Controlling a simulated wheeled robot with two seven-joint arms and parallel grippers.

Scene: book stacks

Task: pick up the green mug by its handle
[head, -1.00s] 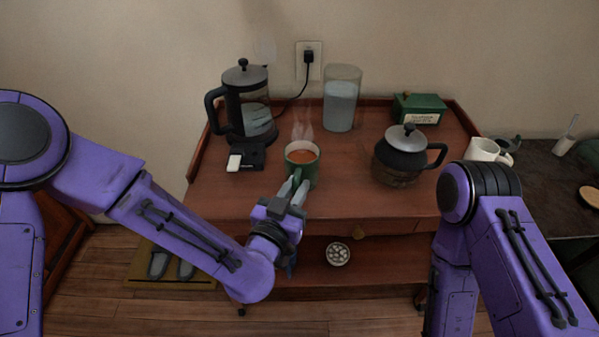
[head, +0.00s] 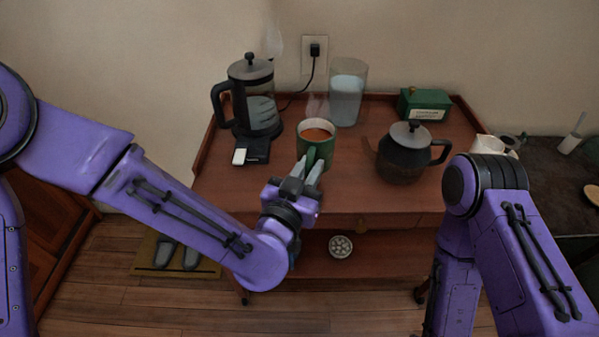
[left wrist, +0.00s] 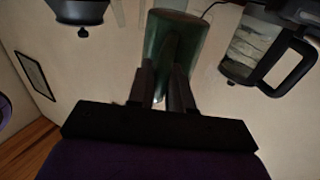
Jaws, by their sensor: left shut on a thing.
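The green mug (head: 326,151) holds an orange-brown drink with faint steam. It is held upright, seemingly a little above the wooden cart top. My left gripper (head: 309,172) is on its near side, shut on its handle, which the fingers mostly hide. The left wrist view is upside down; there the mug (left wrist: 172,45) stands between and beyond the fingers (left wrist: 162,88), with wall behind it. My right arm shows at the right, but its gripper is out of view.
The wooden cart (head: 250,190) has a raised rim. On it are a French press (head: 255,105), a small black-and-white box (head: 252,152), a glass jar (head: 346,95), a dark teapot (head: 403,155) and a green box (head: 424,104). A white mug (head: 492,148) stands further right.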

